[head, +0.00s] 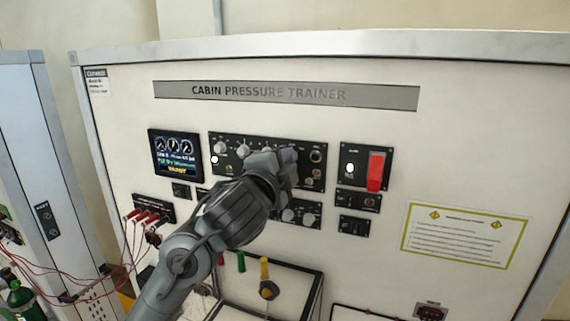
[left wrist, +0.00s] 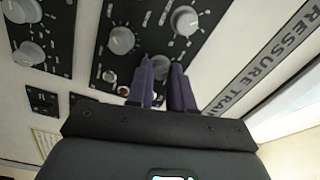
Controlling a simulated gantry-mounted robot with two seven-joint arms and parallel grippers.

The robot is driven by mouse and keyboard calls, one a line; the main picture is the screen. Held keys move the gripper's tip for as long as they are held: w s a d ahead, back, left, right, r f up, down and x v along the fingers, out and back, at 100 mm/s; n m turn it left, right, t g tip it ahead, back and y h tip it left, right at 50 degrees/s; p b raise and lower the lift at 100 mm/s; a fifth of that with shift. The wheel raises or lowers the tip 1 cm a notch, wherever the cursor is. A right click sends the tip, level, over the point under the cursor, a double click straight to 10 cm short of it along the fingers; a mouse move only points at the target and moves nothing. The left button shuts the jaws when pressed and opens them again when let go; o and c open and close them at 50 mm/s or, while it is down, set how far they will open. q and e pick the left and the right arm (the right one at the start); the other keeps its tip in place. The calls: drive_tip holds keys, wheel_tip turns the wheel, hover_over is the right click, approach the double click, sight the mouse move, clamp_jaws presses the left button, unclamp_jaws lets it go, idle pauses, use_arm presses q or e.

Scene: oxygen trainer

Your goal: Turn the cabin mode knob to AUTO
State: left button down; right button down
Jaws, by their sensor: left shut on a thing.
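The upper control panel (head: 262,144) carries a row of round grey knobs, such as one at its left end (head: 220,147). My left gripper (head: 288,158) is at the right half of this panel and covers part of it. In the left wrist view its two purple fingers (left wrist: 161,85) are shut on a grey knob (left wrist: 161,67), one finger on each side. Two other knobs, one pale (left wrist: 185,20) and one grey (left wrist: 122,40), stand beside it, clear of the fingers. The labels are too small to read, and the held knob's pointer cannot be made out. My right gripper is not in view.
A display (head: 175,152) is left of the panel. A red guard (head: 376,170) is on a small panel to the right. Lower knobs (head: 300,215) sit below my gripper. Red cables (head: 146,214) hang at the left. The board's right part is largely clear.

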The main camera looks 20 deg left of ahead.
use_arm(q)
drive_tip(key=shift+n, duration=0.3)
drive_tip(key=c, duration=1)
unclamp_jaws()
drive_tip(key=s, duration=1)
drive_tip(key=shift+s+f+b, duration=0.2)
drive_tip(key=shift+s+b, duration=0.2)
